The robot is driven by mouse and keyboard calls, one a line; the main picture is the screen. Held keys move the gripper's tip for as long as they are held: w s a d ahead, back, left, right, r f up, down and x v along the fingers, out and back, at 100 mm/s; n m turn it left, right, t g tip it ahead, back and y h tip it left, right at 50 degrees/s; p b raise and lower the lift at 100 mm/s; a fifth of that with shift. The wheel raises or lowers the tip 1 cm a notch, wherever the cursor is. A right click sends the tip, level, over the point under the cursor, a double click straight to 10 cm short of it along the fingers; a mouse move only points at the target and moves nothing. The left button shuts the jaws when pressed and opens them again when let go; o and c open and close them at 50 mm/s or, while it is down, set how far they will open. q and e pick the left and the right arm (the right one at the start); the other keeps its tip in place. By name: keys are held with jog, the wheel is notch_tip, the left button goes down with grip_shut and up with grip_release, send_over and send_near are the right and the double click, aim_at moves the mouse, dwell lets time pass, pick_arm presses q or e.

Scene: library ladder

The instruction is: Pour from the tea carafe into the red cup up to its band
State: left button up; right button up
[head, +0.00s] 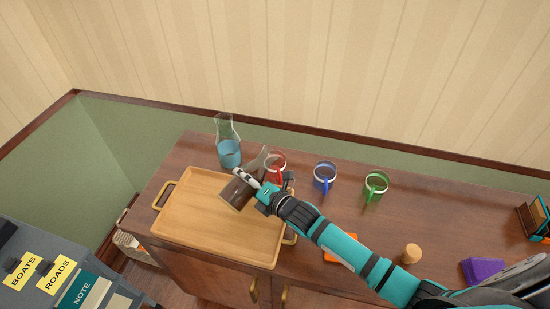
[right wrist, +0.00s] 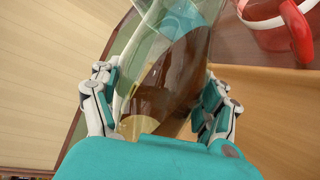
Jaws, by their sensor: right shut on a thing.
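My right gripper (head: 254,183) is shut on the tea carafe (head: 237,194), a clear glass vessel with dark brown tea. The carafe is tilted over the tray's back right part, its mouth leaning up and right toward the red cup (head: 275,163). In the right wrist view the carafe (right wrist: 172,75) lies between the fingers, with tea along its side. The red cup (right wrist: 268,12) shows partly at the top right there, apart from the fingers, with a pale band. No stream of tea is clearly visible, and I cannot tell the cup's level. My left gripper is not in view.
A carafe of blue liquid (head: 229,153) stands behind the wooden tray (head: 190,240). A blue cup (head: 324,176) and a green cup (head: 375,186) stand to the right. A cork-coloured stopper (head: 412,253) and a purple block (head: 482,271) are near my arm.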

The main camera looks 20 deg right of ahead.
jog(key=shift+r, duration=0.15)
jog(key=shift+w+d+m+y, duration=0.35)
jog(key=shift+d+m, duration=0.1)
jog(key=shift+m, duration=0.35)
dwell(2.3)
jog(key=shift+r+p, duration=0.25)
jog(key=shift+p, duration=0.2)
dwell(0.8)
